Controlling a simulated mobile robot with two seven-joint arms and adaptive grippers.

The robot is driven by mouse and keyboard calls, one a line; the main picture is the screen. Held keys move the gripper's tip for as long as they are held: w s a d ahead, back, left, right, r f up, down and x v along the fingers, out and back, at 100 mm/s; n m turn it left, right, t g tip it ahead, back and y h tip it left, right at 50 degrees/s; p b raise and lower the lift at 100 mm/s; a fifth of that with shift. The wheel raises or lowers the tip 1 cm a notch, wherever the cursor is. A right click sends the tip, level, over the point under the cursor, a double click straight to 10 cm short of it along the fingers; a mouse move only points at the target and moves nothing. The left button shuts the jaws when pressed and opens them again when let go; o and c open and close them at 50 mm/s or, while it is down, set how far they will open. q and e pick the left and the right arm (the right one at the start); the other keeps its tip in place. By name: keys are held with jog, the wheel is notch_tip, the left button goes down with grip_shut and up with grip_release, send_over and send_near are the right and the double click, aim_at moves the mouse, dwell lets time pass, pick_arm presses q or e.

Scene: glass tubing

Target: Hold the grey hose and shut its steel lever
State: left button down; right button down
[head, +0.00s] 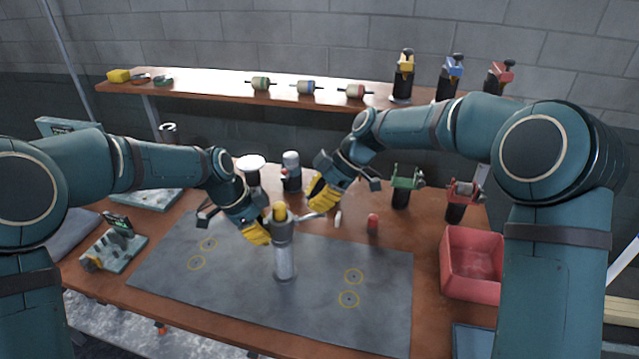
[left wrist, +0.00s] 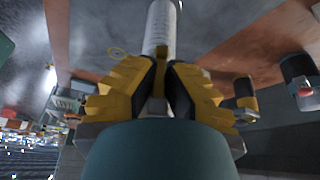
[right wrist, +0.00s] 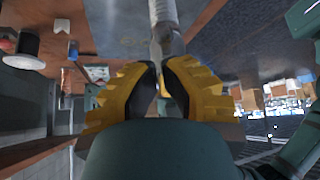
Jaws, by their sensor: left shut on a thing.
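The grey hose (head: 284,262) is upright over the dark mat, with a grey collar (head: 281,230) and a yellow top. I cannot tell whether its lower end touches the mat. Its steel lever (head: 308,217) sticks out to the right from the collar. My left gripper (head: 262,233) is shut on the hose at the collar, from the left. The ribbed hose shows beyond its fingers in the left wrist view (left wrist: 161,28). My right gripper (head: 316,202) is near the lever's outer end, its fingertips close together; contact is unclear. The hose also shows in the right wrist view (right wrist: 163,12).
The dark mat (head: 200,285) has yellow rings and is mostly bare. A red bin (head: 472,265) stands at the right. Green (head: 402,190) and red (head: 459,200) clamp stands and a small red-topped piece (head: 373,223) are behind the mat. A shelf (head: 215,91) runs along the wall.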

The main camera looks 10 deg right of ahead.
jog(key=shift+d+f, duration=0.1)
jog(key=shift+f, duration=0.5)
notch_tip(320, 180, down, 8)
jog(key=y, duration=1.5)
jog(key=shift+a+g+y, duration=0.25)
jog(key=shift+g+y, duration=0.05)
jog(key=shift+r, duration=0.2)
